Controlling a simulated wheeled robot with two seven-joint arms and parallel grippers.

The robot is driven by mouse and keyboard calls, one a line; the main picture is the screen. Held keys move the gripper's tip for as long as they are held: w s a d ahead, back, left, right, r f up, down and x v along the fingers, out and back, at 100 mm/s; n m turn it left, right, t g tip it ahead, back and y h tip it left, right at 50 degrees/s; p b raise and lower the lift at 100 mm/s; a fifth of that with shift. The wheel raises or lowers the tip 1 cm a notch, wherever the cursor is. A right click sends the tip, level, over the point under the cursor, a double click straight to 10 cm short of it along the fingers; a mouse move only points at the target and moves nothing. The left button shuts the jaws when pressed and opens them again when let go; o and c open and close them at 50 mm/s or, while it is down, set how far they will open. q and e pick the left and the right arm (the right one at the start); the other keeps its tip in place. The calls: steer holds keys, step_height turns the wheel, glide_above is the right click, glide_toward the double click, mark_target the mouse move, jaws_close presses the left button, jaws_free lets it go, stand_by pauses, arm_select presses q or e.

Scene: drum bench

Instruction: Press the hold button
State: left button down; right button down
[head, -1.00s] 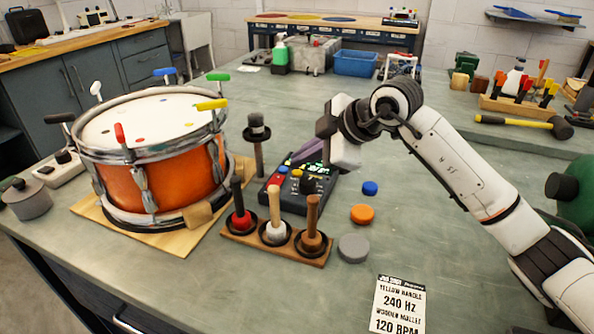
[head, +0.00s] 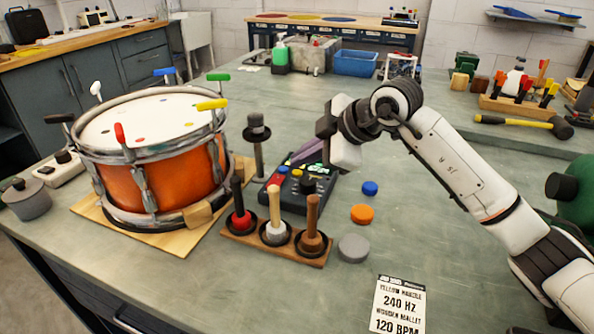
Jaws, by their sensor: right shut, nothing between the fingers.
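The dark control box (head: 290,200) with coloured buttons and a small lit display sits on the bench, right of the drum. A red, a blue and a yellow button show on its top, and a black knob stands at its front right. I cannot read which one is the hold button. My right gripper (head: 308,153) comes in from the right, over the back right of the box. Its purple-grey fingers are shut and empty and point left and down; whether the tips touch the box I cannot tell. My left gripper is not in view.
An orange snare drum (head: 165,185) with coloured tuning handles stands on a wooden board. A mallet rack (head: 250,238) is in front of the box, and a black-topped post (head: 257,150) is to its left. Blue, orange and grey discs and a printed card (head: 398,305) lie to the right.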

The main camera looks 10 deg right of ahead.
steer(key=shift+f, duration=0.55)
stand_by(0.4)
steer(key=shift+r+p, duration=0.4)
steer(key=shift+r, duration=0.15)
step_height(320, 180, up, 6)
steer(key=p, duration=0.5)
stand_by(0.4)
